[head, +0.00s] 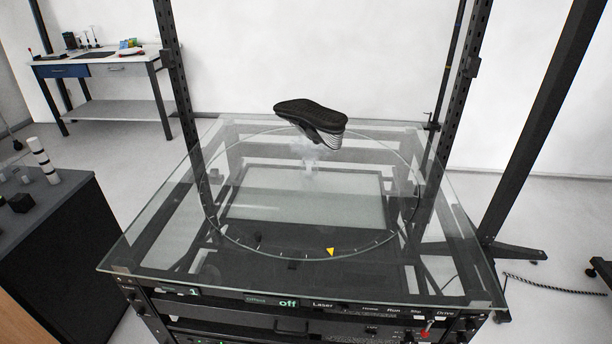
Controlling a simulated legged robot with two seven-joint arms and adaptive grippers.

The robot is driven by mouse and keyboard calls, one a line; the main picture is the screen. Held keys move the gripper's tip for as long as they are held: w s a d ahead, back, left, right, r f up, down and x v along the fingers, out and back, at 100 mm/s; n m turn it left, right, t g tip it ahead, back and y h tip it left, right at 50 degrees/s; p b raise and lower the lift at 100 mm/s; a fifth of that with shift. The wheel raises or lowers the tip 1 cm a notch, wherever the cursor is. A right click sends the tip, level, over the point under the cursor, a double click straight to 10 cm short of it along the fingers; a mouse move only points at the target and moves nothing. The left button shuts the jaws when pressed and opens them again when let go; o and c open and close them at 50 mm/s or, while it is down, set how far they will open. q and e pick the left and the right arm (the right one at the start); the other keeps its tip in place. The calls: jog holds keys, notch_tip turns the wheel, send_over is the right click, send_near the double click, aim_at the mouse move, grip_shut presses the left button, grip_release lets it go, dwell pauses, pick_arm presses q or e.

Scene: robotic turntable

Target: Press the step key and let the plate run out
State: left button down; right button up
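The round clear plate (235,235) lies in the middle of a glass-topped turntable, with tick marks along its near edge. A yellow triangular marker (330,252) sits at the near rim, right of centre. The front panel below carries small labels, including Laser, Home, Run and Drive. A label that seems to read Stp (416,311) is between Run and Drive; its key is too small to make out. Neither gripper is in view.
Dark uprights (176,90) flank the plate. A red-tipped lever (426,331) stands at the front right. A dark cabinet (60,240) with small objects is at the left; a workbench (100,60) stands behind. The glass top around the plate is clear.

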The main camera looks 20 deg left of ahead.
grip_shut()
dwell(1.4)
